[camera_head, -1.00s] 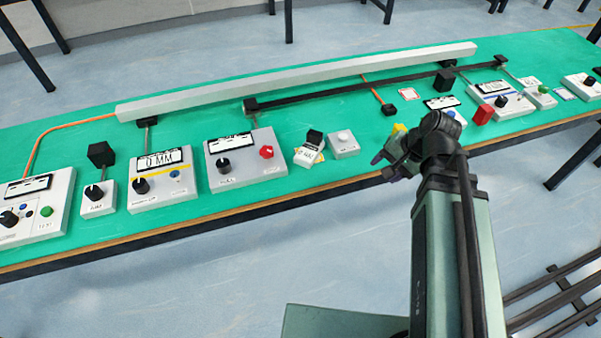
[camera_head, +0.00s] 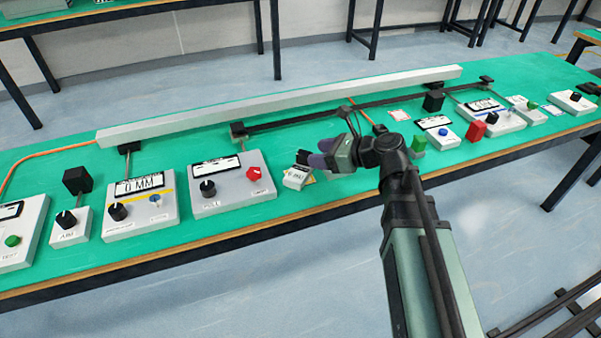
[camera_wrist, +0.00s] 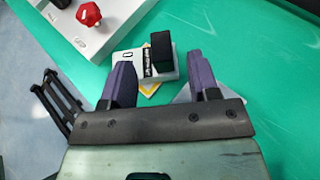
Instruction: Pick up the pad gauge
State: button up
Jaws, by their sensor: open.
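The likely pad gauge (camera_head: 296,178) is a small white box with a printed label and a black block, on the green bench; its lettering is too small to read surely. In the wrist view the gauge (camera_wrist: 143,63) lies just beyond the fingertips, nearer the left finger, with its black block (camera_wrist: 161,52) between the finger lines. A yellow-edged marking shows under it. My gripper (camera_head: 320,153) has purple fingers, open and empty, above and just right of the gauge. The wrist view shows the open gripper (camera_wrist: 162,72) too. The gripper partly hides the gauge in the head view.
A grey box with a red knob (camera_head: 255,173) stands left of the gauge; the red knob (camera_wrist: 89,14) also shows in the wrist view. A pale box (camera_wrist: 184,95) lies partly behind my fingers. A long white bar (camera_head: 280,104) and a black rail cross behind.

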aim_at(304, 153)
jog(key=b+x, duration=0.2)
jog(key=x, duration=0.3)
jog(key=shift+d+f, duration=0.15)
jog(key=shift+f, duration=0.05)
jog(key=shift+w+a, duration=0.1)
jog(key=shift+a, duration=0.1)
jog(key=shift+r, duration=0.1)
grip_shut()
